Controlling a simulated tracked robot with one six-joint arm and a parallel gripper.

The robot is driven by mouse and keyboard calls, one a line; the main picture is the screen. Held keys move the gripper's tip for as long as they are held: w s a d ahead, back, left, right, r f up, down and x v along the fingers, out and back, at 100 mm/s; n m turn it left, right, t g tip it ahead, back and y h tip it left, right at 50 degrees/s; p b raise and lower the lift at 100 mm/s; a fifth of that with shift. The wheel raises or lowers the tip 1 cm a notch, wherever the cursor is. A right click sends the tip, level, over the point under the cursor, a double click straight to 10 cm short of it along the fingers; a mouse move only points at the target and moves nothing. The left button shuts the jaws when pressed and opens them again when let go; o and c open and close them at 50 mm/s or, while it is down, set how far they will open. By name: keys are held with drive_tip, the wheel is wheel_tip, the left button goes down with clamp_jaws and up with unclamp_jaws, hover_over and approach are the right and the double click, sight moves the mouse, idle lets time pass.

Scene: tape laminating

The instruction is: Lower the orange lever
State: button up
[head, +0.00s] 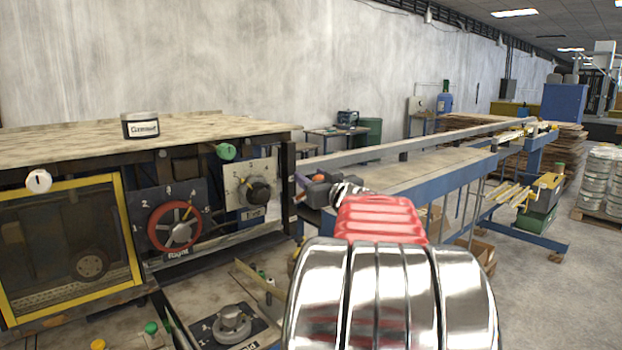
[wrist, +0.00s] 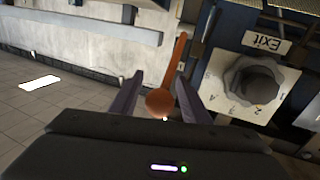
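The orange lever (wrist: 160,101) shows in the wrist view as a thin shaft with a round knob at its near end. My gripper (wrist: 160,77) is open, with one dark finger on each side of the lever. The knob lies between the fingers, close to the palm in the picture; I cannot tell whether either finger touches it. In the head view my gripper (head: 304,184) is at the machine's right end, just right of the Exit dial, and only a small orange bit of the lever (head: 299,198) shows there.
The Exit dial (wrist: 252,84) on its pale plate is close beside the right finger in the wrist view. The head view shows a red handwheel (head: 174,227), a green knob (head: 226,152) and a long blue-framed conveyor table (head: 425,172) beyond my arm.

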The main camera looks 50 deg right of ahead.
clamp_jaws()
idle(0.3)
